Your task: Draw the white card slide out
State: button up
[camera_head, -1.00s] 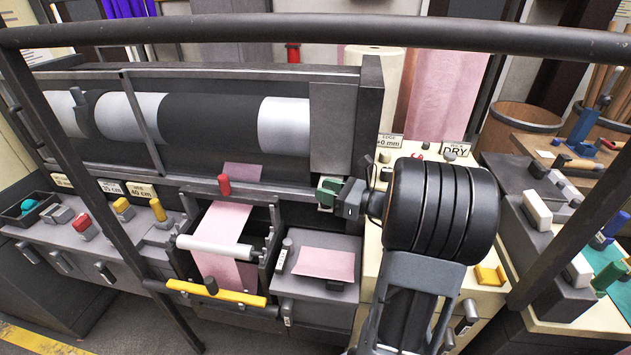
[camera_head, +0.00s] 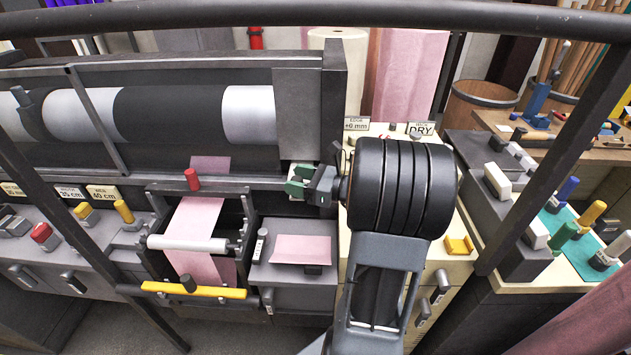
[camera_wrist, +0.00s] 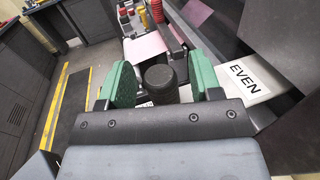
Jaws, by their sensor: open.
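A white card marked EVEN (camera_wrist: 248,79) shows at the right in the wrist view, outside my gripper's right finger. I cannot tell whether it is the card slide. My gripper (camera_wrist: 162,72) has green fingers and is open. A black ribbed knob (camera_wrist: 160,86) shows between the fingers, and I cannot tell whether they touch it. A small white patch shows just below the knob's left side. In the head view my gripper (camera_head: 297,184) is at the machine's front right corner, near its end post. There my wrist and fingers hide what lies behind them.
A pink felt sheet (camera_head: 302,248) lies on a grey tray below my gripper. A white roller (camera_head: 187,243) and a yellow bar (camera_head: 193,290) are left of it. The dark end post (camera_head: 333,110) stands close behind.

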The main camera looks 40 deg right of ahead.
jog(key=b+v, duration=0.1)
jog(key=v, duration=1.2)
jog(key=shift+s+d, duration=0.2)
